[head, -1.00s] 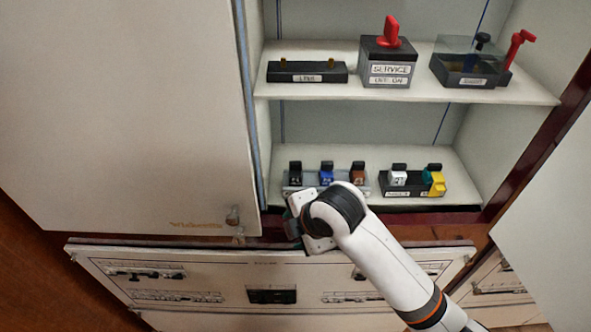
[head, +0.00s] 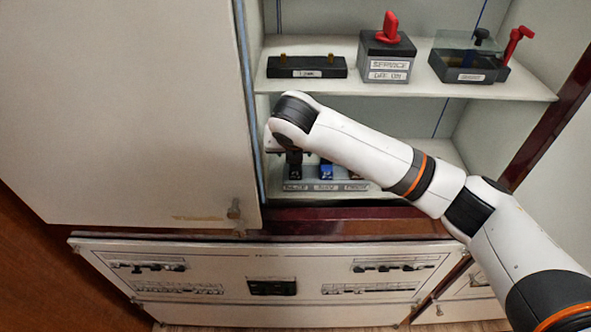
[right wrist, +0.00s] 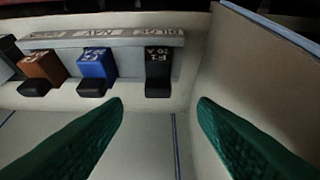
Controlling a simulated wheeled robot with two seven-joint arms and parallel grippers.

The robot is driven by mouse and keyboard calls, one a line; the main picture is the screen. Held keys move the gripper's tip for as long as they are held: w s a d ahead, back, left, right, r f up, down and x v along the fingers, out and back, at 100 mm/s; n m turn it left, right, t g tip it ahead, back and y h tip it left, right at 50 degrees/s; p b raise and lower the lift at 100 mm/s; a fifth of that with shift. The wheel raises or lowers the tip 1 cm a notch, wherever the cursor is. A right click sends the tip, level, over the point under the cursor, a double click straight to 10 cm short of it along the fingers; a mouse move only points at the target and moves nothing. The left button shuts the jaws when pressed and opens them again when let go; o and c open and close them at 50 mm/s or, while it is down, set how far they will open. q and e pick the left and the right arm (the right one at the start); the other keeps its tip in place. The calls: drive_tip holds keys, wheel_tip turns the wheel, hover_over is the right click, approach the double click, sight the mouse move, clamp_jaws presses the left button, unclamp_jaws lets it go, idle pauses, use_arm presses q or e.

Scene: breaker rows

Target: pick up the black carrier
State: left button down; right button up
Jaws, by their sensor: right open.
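The black carrier (head: 295,167) stands in the left slot of a grey labelled rack (head: 313,187) on the lower shelf. In the right wrist view, the black carrier (right wrist: 158,68) sits in the rack, with white lettering on its face and a dark tab. My right gripper (right wrist: 161,102) is open and empty. Its two green fingers are spread to either side of the black carrier's line, and I see no contact. In the head view, my right wrist covers the fingers and the carrier's top. My left gripper is out of view.
A blue carrier (right wrist: 97,70) and a brown carrier (right wrist: 43,72) share the rack. A cabinet side wall (right wrist: 245,70) is close beside the black carrier. The upper shelf (head: 420,90) holds a black block (head: 307,67), a service switch (head: 388,60) and a clear-lidded box (head: 468,60).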

sight(295, 170)
drive_tip(key=x, duration=0.2)
drive_tip(key=shift+w+f, duration=0.2)
drive_tip(key=shift+f, duration=0.1)
drive_tip(key=p+x, duration=0.1)
drive_tip(key=x, duration=0.1)
drive_tip(key=p+x, duration=0.1)
drive_tip(key=x, duration=0.1)
drive_tip(key=shift+s+d+f, duration=0.1)
drive_tip(key=shift+s+f, duration=0.2)
drive_tip(key=shift+w+f, duration=0.3)
drive_tip(key=shift+f, duration=0.2)
drive_tip(key=shift+r, duration=0.1)
drive_tip(key=c, duration=1.1)
